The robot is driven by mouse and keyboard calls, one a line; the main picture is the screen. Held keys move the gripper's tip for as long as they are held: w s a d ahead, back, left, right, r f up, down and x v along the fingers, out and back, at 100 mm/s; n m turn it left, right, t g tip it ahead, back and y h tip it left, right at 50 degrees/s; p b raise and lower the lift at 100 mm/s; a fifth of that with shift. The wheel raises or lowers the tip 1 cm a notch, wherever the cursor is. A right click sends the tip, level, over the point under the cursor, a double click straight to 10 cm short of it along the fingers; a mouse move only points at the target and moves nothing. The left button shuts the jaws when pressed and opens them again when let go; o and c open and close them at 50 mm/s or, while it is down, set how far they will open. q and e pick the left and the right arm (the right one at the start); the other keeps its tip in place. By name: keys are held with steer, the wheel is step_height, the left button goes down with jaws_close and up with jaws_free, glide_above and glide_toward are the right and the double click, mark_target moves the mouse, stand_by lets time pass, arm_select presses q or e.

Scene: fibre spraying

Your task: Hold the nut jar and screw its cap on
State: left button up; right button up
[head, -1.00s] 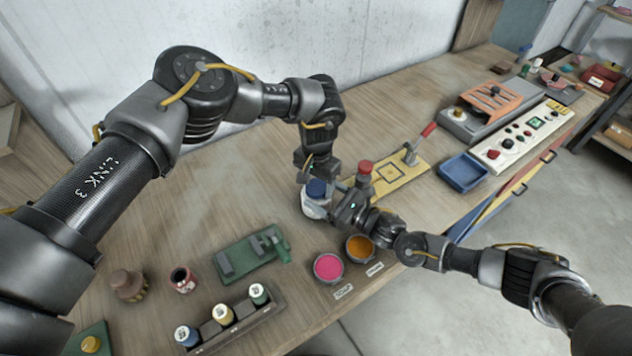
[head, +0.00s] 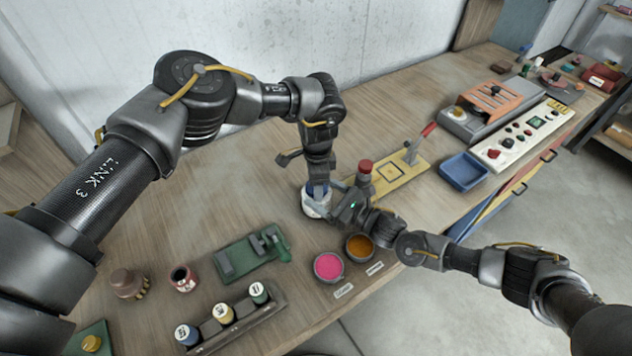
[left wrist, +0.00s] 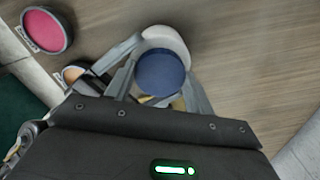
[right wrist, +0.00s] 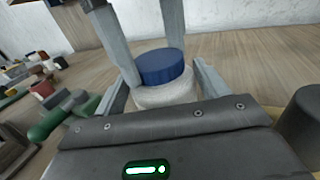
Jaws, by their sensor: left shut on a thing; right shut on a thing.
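The white nut jar (head: 313,209) stands upright on the wooden table, with its blue cap (right wrist: 160,66) on top. My left gripper (head: 317,187) comes down from above and is shut on the cap, with one finger on each side; the cap also shows between those fingers in the left wrist view (left wrist: 160,74). My right gripper (head: 332,208) reaches in low from the right and is shut around the jar body (right wrist: 165,95). The cap sits level on the jar. The thread and the jar's contents are hidden.
A yellow plate with a lever press (head: 400,175) and a red-topped thing (head: 365,166) stand close behind the right gripper. Pink (head: 328,266) and orange (head: 359,247) pots are in front. A green fixture (head: 250,257) lies to the left. The table behind the jar is clear.

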arm_select(q)
steer(key=o, duration=1.1)
steer(key=shift+c, duration=0.2)
steer(key=shift+r, duration=2.25)
steer(key=shift+d, duration=0.1)
steer(key=shift+c, duration=0.4)
steer(key=shift+s+d+r+n+h, duration=0.15)
steer(key=shift+d+r+n+h, duration=0.15)
steer(key=shift+d+r+n, duration=0.45)
steer(key=r+n, duration=0.1)
steer(key=a+r+n, duration=0.1)
steer(key=shift+n, duration=0.35)
steer(key=shift+a+n, duration=0.3)
steer(key=shift+n, duration=0.2)
steer(key=shift+w, duration=0.2)
